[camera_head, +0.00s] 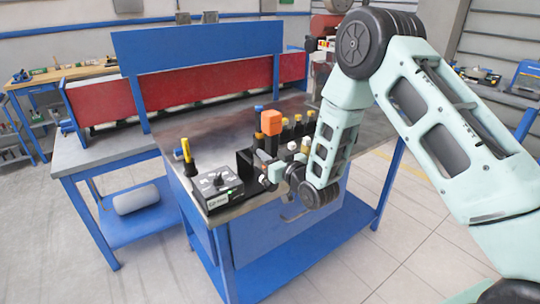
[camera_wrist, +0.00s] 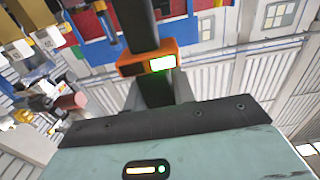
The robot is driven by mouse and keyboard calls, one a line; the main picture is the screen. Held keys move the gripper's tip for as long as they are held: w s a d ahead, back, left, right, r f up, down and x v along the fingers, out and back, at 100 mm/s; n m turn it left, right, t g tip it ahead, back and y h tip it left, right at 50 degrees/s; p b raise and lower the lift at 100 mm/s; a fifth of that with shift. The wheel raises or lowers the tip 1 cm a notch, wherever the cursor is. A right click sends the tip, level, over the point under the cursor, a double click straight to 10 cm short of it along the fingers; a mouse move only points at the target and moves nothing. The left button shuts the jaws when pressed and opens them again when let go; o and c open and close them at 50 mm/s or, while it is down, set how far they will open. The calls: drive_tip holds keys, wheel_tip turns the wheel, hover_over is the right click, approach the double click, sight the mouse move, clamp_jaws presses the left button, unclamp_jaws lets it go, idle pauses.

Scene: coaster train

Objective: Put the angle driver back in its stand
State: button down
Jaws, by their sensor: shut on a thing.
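The angle driver, with an orange block (camera_head: 270,122) on top and a dark body below, is upright over the near part of the metal-topped table. My gripper (camera_head: 268,168) reaches in from the right and is shut on it. In the wrist view the driver's black shaft (camera_wrist: 140,28) runs between my gripper's grey fingers (camera_wrist: 156,97), with an orange collar and a lit green display just beyond them. A black upright block (camera_head: 245,162) stands directly left of the driver; it may be the stand, but I cannot tell. The driver's lower end is hidden.
A control box (camera_head: 214,188) with a knob stands at the table's front left corner. A yellow-tipped black tool (camera_head: 187,155) stands behind it. Several capped bottles or tools (camera_head: 298,128) crowd the table behind and right of the driver. The table's back left is bare.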

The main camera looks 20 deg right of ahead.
drive_tip(key=shift+r, duration=0.25)
drive_tip(key=b+x, duration=0.4)
drive_tip(key=x, duration=0.6)
idle(3.8)
drive_tip(key=shift+w+b, duration=0.1)
drive_tip(key=shift+b, duration=0.45)
idle(0.5)
drive_tip(key=shift+f+b, duration=0.85)
drive_tip(key=shift+b, duration=0.05)
idle(0.8)
